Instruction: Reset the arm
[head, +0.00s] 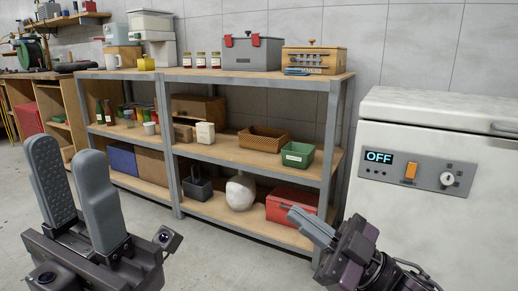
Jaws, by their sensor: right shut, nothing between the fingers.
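My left gripper (78,182) stands upright in the near left of the head view. Its two grey fingers are apart, with the ridged inner pad of one showing, and nothing is between them. My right gripper (308,224) is at the lower right, pointing up and left, in front of the shelf's right end. Its fingers are together and it holds nothing. It overlaps the red box (283,207) in the picture. A dark green coil, perhaps the hose (31,54), is at the far left back on a workbench.
A metal shelf unit (330,140) with wooden boards holds bins, jars and boxes. A white chest freezer (435,112) with an "OFF" display stands at the right, near my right arm. Bare concrete floor (205,250) lies between my two grippers.

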